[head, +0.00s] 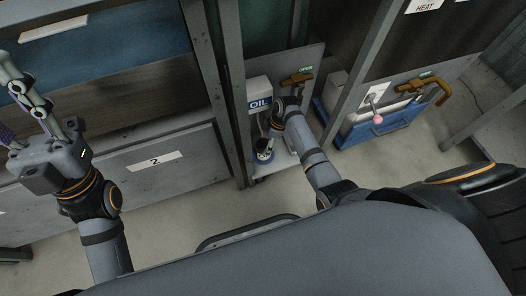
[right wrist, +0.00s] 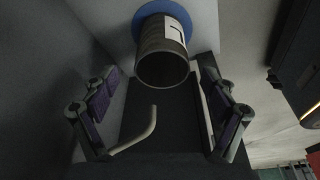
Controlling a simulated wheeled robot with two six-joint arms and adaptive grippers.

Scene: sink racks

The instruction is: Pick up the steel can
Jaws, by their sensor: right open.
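The steel can (right wrist: 163,62) is a grey ribbed cylinder with a white label in the right wrist view. Its open, dark end faces the camera, and a blue disc (right wrist: 140,24) shows behind it. My right gripper (right wrist: 158,108) is open, with one finger on each side of the view. The can lies beyond the gap between the fingers, apart from both. In the head view, my right arm reaches into the narrow bay, and its gripper is mostly hidden. My left gripper (head: 24,92) is at the far left, away from the can; its opening is unclear.
An OIL sign (head: 259,104) marks the bay, with a brass-coloured valve (head: 296,79) beside it. A pale bent rod (right wrist: 138,134) shows between the fingers. A blue bin (head: 375,130) stands to the right. A cabinet drawer marked 2 (head: 155,161) is to the left.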

